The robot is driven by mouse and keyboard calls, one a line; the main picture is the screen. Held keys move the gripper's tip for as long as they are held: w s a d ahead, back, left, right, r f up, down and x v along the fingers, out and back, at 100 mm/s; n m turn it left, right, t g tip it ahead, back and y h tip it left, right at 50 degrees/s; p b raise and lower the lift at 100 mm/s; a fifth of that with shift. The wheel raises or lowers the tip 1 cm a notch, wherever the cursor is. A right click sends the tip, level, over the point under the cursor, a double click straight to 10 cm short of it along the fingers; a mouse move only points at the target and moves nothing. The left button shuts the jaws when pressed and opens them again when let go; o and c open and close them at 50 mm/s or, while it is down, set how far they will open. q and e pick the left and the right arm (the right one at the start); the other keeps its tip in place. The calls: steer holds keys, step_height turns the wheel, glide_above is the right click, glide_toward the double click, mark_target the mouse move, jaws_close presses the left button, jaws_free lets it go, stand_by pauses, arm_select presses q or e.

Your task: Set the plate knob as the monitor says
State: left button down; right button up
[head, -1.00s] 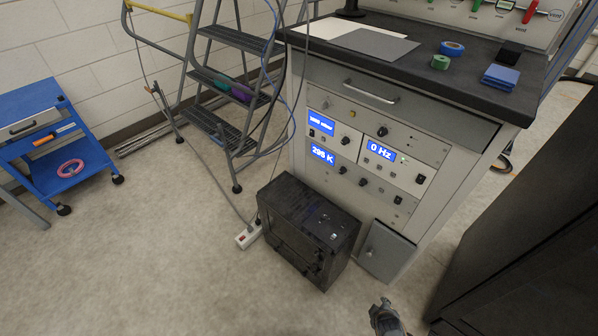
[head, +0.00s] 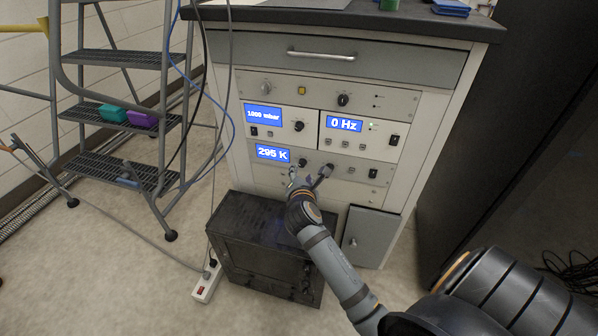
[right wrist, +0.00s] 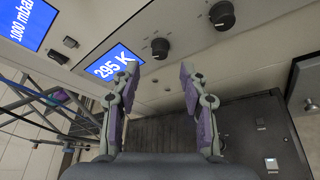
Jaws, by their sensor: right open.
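The instrument panel with the blue 295 K display (head: 272,153) is in the cabinet front. Two black knobs sit right of that display: the nearer knob (right wrist: 160,47) and a farther knob (right wrist: 222,15) in the right wrist view. In the head view the nearer knob (head: 302,162) shows just above my gripper. My right gripper (head: 310,176) is open, its fingers pointing at this panel. In the right wrist view the gripper (right wrist: 148,88) has an empty gap, with the nearer knob beyond it, apart from the fingers. My left gripper is out of view. Knob pointer marks are too small to read.
Above are a 1000 mbar display (head: 262,115) and a 0 Hz display (head: 344,124), with their own knobs and switches. A black box (head: 262,240) stands on the floor before the cabinet. A step ladder (head: 130,110) is left, a power strip (head: 207,282) lies on the floor.

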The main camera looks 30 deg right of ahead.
mark_target(302, 166)
steer(key=b+x, duration=0.1)
steer(key=x, duration=0.4)
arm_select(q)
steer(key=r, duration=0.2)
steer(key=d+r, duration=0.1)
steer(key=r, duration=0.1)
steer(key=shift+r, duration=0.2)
arm_select(e)
jaws_close()
